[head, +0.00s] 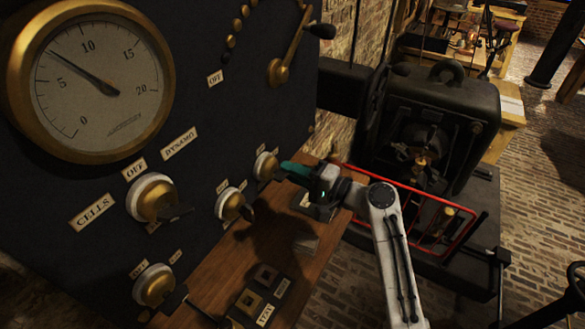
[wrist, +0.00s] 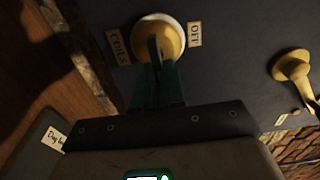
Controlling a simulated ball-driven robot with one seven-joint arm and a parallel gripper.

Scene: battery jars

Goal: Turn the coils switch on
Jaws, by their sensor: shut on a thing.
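The coils switch (wrist: 172,38) is a round brass knob on a white base with a dark lever (wrist: 153,48). A COILS label (wrist: 117,47) is on one side of it and an OFF label (wrist: 195,34) on the other in the wrist view. My gripper (wrist: 157,82) has its green fingers shut on the lever, hiding its outer end. In the head view the switch (head: 264,164) is low on the right of the dark panel, and my gripper (head: 287,167) reaches it from the right.
Other similar switches (head: 231,204), (head: 155,197) and a large gauge (head: 92,80) are on the panel (head: 200,110). A wooden shelf (head: 240,270) lies below. A black machine (head: 440,105) with a red rail (head: 405,187) stands right of my arm.

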